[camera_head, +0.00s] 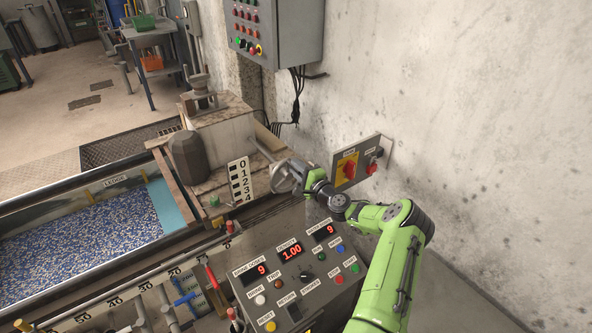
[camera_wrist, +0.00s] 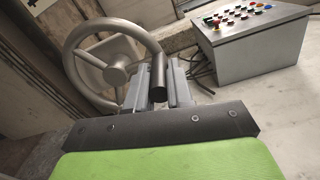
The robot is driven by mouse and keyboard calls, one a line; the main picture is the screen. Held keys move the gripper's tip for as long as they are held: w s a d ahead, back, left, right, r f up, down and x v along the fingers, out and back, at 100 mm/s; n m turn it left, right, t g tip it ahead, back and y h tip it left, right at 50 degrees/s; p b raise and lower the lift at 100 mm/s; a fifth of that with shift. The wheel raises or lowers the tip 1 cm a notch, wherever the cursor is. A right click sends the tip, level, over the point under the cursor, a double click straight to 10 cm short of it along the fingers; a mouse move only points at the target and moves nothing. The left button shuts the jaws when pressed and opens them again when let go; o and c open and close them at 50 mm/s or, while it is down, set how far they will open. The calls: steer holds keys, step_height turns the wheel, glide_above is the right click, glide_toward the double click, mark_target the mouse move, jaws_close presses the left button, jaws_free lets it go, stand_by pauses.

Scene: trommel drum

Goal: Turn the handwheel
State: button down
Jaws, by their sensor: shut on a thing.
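The grey spoked handwheel (camera_wrist: 115,75) shows in the wrist view at left centre, with a dark cylindrical grip (camera_wrist: 158,77) standing out from its right rim. My gripper (camera_wrist: 158,90) is shut on this grip, with a grey finger on each side of it. In the head view the handwheel (camera_head: 288,177) is small, at the end of a shaft from a pale housing, and partly hidden by my gripper (camera_head: 303,180). My green arm reaches up to it from the lower right.
A control console (camera_head: 295,270) with red displays and buttons stands just below the wheel. A switch panel (camera_head: 358,163) with a red knob is on the wall to the right. A numbered scale (camera_head: 240,181) stands left of the wheel. A grey control box (camera_head: 270,30) hangs above.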

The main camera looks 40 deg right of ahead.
steer(key=shift+d+r, duration=0.1)
steer(key=shift+d, duration=0.05)
steer(key=c, duration=1)
jaws_free()
steer(key=s, duration=0.5)
steer(key=s+p, duration=0.1)
steer(key=s, duration=0.4)
steer(key=s+a+p, duration=0.1)
steer(key=s, duration=0.4)
steer(key=shift+s, duration=0.4)
